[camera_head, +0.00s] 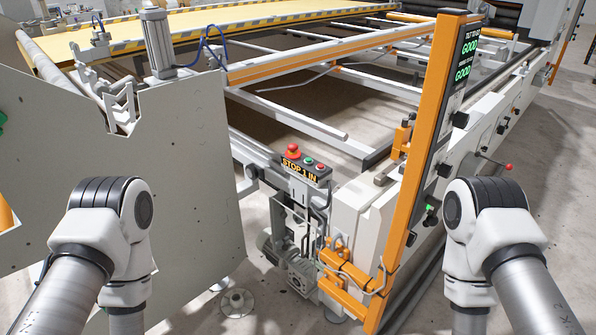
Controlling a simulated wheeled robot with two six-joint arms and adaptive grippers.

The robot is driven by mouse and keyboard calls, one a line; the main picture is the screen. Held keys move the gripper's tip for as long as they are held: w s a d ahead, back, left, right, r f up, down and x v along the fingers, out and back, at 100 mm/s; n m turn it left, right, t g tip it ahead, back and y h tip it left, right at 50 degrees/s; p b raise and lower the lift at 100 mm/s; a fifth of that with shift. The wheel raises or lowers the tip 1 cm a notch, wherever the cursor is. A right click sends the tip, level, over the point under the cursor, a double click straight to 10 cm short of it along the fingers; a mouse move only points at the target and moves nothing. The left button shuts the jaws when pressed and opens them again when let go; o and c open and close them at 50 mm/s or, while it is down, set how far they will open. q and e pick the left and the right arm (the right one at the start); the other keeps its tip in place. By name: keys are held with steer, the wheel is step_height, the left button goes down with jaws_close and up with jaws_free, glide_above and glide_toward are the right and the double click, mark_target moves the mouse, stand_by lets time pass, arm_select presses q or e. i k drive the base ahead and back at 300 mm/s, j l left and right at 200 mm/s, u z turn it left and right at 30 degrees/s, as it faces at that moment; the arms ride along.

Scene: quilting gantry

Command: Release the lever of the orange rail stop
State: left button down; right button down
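Two orange parts could be the rail stop, and I cannot tell which. One is a small orange block (401,139) on the left side of the tall orange post. The other is a larger orange bracket (345,272) low at the post's foot, with thin grey bent rods beside it. A thin lever with a red knob (508,167) sticks out from the white rail side at the right. No lever on either orange part can be made out clearly. Both my arms show at the bottom left and right, but their grippers are outside the view.
The orange post (422,165) carries green "GOOD" displays. A control box (305,168) with a red button and "STOP 1 IN" sign stands left of it. A large grey side plate (185,185) fills the left. Bare floor (560,200) lies at the far right.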

mark_target(412, 115)
steer(key=i+l+u, duration=0.1)
steer(key=l, duration=0.5)
steer(key=i+l+u, duration=0.15)
steer(key=l, duration=0.45)
steer(key=i+l+u, duration=0.25)
steer(key=i+l, duration=0.25)
steer(key=i, duration=0.1)
